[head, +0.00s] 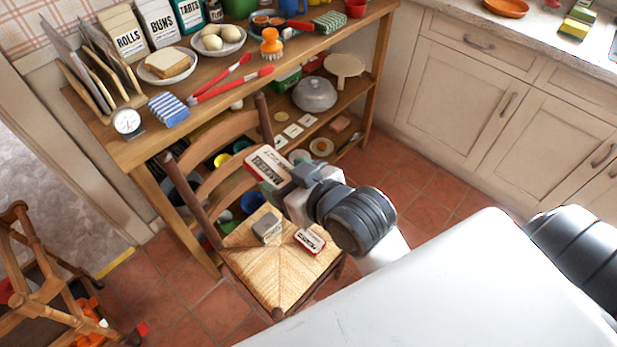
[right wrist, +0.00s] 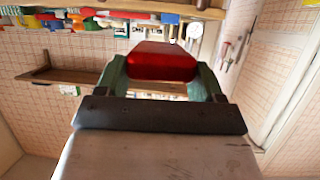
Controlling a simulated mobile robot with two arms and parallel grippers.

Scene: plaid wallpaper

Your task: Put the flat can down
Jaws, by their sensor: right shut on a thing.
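My right gripper (head: 275,188) reaches over the wooden chair and is shut on a flat can (head: 266,163), which has a pale labelled face and red edges. The can is held in the air above the chair, in front of the backrest. In the right wrist view the can (right wrist: 162,63) shows as a red block between the two green fingers of the gripper (right wrist: 160,85). The woven chair seat (head: 275,275) is below. My left gripper is not in view.
On the seat are a grey block (head: 267,228) and a small red-and-white tin (head: 310,241), with bare weave around them. Behind the chair stands a crowded wooden shelf table (head: 150,150). A wooden stool (head: 40,270) is at lower left.

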